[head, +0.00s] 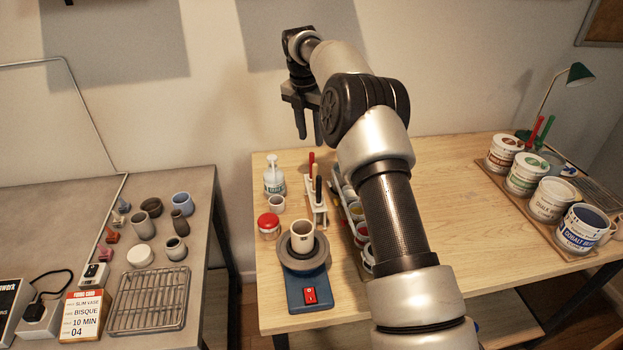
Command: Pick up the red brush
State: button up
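A brush with a red handle (311,164) stands upright at the white rack (321,212), beside darker-handled tools. Another red-handled tool (534,131) stands at the far right, next to a green one, behind the paint tubs. My gripper (309,140) hangs above the back edge of the wooden table, fingers pointing down. Its two fingers are apart with nothing between them. In the picture, the fingertips appear just above the top of the rack's red handle, not touching it; the depth between them is hard to tell. The brush's lower part is hidden by the rack.
The table's middle right is clear.

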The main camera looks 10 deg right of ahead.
aim_at(312, 153)
notch_tip(312, 153, down, 2)
jog(key=shift+w+d+f, duration=0.15)
jog(key=shift+f, duration=0.1)
notch_tip(312, 153, down, 4)
jog(key=shift+f, duration=0.6)
grip_shut()
